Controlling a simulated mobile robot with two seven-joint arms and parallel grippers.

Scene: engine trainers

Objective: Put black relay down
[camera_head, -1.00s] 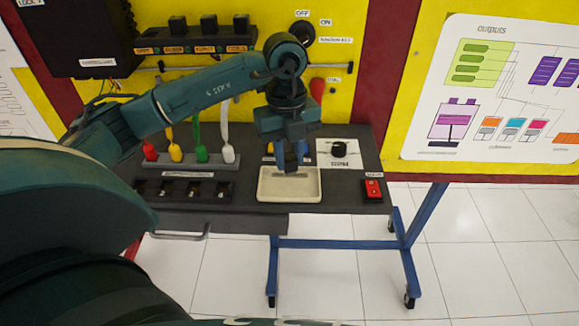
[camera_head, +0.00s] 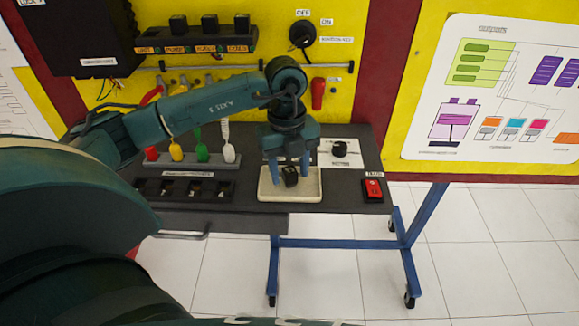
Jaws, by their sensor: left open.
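The black relay (camera_head: 290,176) is a small dark block at the cream tray (camera_head: 291,198), toward its back half. My left gripper (camera_head: 289,178) points down over the tray, with its blue fingers spread to either side of the relay. The fingers look apart from the relay, though a thin contact cannot be ruled out at this size. My right gripper is not in view.
A rack with red, yellow, green and white plugs (camera_head: 192,160) stands left of the tray, with black sockets (camera_head: 188,188) in front. Right are a knob on a white plate (camera_head: 340,150) and a red switch (camera_head: 373,188). More relays (camera_head: 208,24) sit on the panel above.

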